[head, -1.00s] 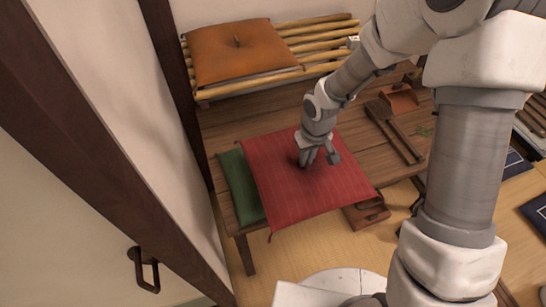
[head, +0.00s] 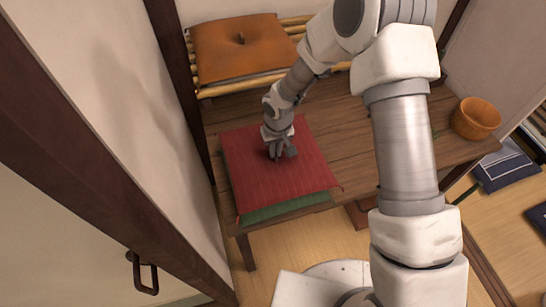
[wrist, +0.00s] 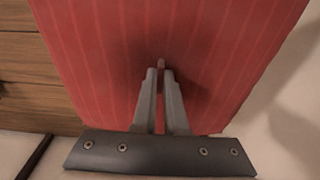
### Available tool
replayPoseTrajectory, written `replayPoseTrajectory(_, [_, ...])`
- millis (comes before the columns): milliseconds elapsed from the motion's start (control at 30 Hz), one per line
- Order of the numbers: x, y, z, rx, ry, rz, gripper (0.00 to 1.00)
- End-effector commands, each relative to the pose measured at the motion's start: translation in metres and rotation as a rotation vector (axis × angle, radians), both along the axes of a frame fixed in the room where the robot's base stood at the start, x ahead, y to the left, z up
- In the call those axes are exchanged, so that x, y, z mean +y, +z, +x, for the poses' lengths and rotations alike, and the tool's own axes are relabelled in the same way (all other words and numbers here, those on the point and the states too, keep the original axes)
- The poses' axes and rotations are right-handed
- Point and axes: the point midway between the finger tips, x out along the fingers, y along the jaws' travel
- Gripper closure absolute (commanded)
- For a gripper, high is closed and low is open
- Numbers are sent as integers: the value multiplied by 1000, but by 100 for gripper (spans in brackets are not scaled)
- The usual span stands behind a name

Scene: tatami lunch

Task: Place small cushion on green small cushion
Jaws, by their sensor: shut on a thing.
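The small cushion is red with thin stripes (head: 300,180) and lies over the green small cushion (head: 285,210) at the left end of the wooden table. Only a strip of the green cushion shows, along the front edge of the red one. My gripper (head: 281,155) is at the middle of the red cushion, pointing down. In the wrist view the red cushion (wrist: 100,50) fills most of the picture, and my fingers are shut on a small tuft at its centre. Whether the red cushion rests fully on the green one I cannot tell.
The wooden table (head: 345,125) has bare room right of the cushions. An orange cushion (head: 230,50) lies on a slatted bench behind. A wooden bowl (head: 476,118) stands at the table's right end. A wall and dark post (head: 180,80) are close on the left.

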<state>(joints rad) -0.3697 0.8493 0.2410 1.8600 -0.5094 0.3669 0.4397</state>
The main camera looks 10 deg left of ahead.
Motion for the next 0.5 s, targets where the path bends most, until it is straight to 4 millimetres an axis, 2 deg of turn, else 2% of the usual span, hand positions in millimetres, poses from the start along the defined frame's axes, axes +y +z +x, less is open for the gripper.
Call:
replayPoseTrajectory(167, [9, -8, 2, 0, -1, -1, 100])
replayPoseTrajectory(400, [8, -38, 1, 1, 0, -2, 100])
replayPoseTrajectory(500, [8, -44, 2, 0, -1, -1, 100])
